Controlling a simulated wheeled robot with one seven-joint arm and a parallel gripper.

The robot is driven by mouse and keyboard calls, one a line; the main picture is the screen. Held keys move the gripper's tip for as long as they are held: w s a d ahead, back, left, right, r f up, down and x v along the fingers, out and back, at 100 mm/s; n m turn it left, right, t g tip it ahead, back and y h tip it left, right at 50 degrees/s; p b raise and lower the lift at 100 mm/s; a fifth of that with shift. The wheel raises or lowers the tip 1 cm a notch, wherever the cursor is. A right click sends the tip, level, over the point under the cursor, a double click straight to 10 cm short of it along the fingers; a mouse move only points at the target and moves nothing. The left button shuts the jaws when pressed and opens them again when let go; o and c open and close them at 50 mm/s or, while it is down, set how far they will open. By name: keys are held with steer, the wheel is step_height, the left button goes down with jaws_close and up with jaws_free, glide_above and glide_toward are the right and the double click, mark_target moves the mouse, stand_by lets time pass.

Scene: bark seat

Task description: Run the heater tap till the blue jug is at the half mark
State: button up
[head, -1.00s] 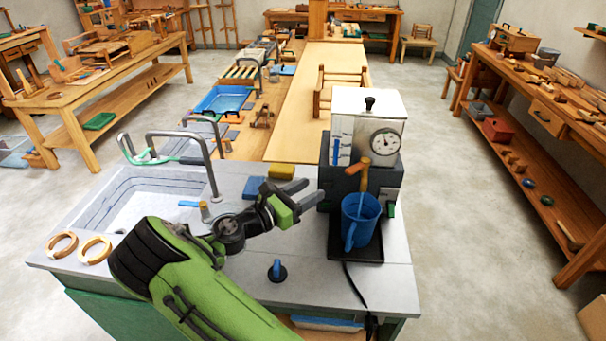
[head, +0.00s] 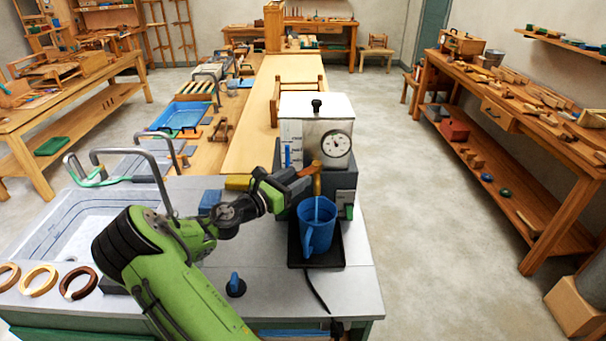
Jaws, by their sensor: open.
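The heater (head: 305,112) is a white tank with a black knob on its lid, a round dial and a blue level strip on its front. Its wooden-coloured tap (head: 317,180) sticks out in front. The blue jug (head: 318,232) stands upright under the tap on a black tray (head: 331,258). A thin pale-blue line runs from the tap into the jug; I cannot tell whether it is water. The level inside and any half mark are not visible. My gripper (head: 301,184) is open at the left of the tap, its fingertips close to it; contact is unclear.
A sink (head: 85,225) with a tall faucet is at the left. Several wooden rings (head: 38,280) lie at the front left. A blue-topped peg (head: 235,285) stands on the counter in front of the gripper. A yellow block (head: 238,182) and a blue block (head: 209,201) lie behind my arm.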

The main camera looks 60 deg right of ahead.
mark_target(310, 170)
steer(key=x, duration=0.4)
steer(key=shift+a, duration=0.1)
jaws_close()
